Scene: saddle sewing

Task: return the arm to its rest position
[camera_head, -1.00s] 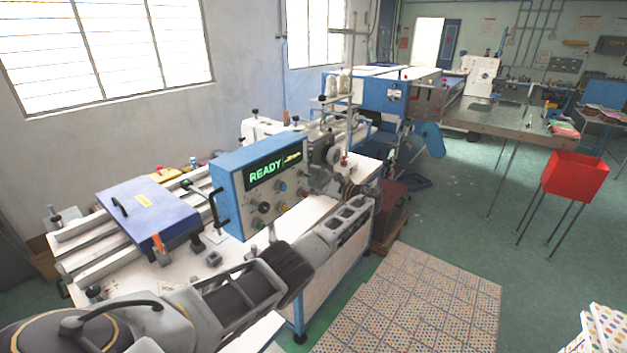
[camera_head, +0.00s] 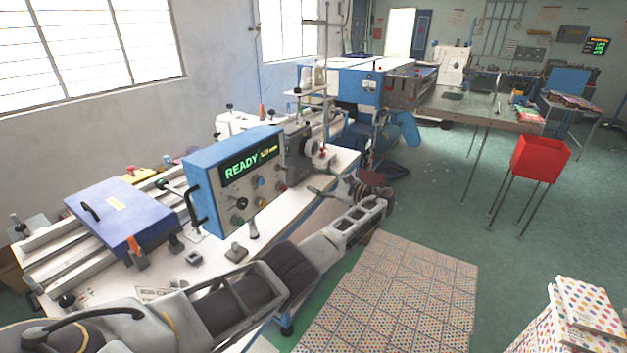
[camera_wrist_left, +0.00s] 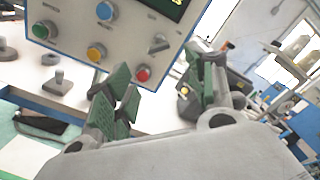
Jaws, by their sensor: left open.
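My left arm comes in from the lower left in the head view and reaches along the front of the sewing machine's table. My left gripper (camera_head: 325,188) is at the far end of that arm, in front of the machine head. In the left wrist view the two green-padded fingers of the gripper (camera_wrist_left: 163,85) stand apart with nothing between them. The blue control box (camera_head: 236,178) with a green "READY" display is to the left of the gripper. Its knobs and buttons (camera_wrist_left: 97,52) show just beyond the fingers in the wrist view. My right gripper is not in view.
A blue clamp plate (camera_head: 118,215) lies on the white table left of the control box. A red bin (camera_head: 539,160) stands right, and dotted boxes (camera_head: 575,320) sit lower right. Green floor between is open.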

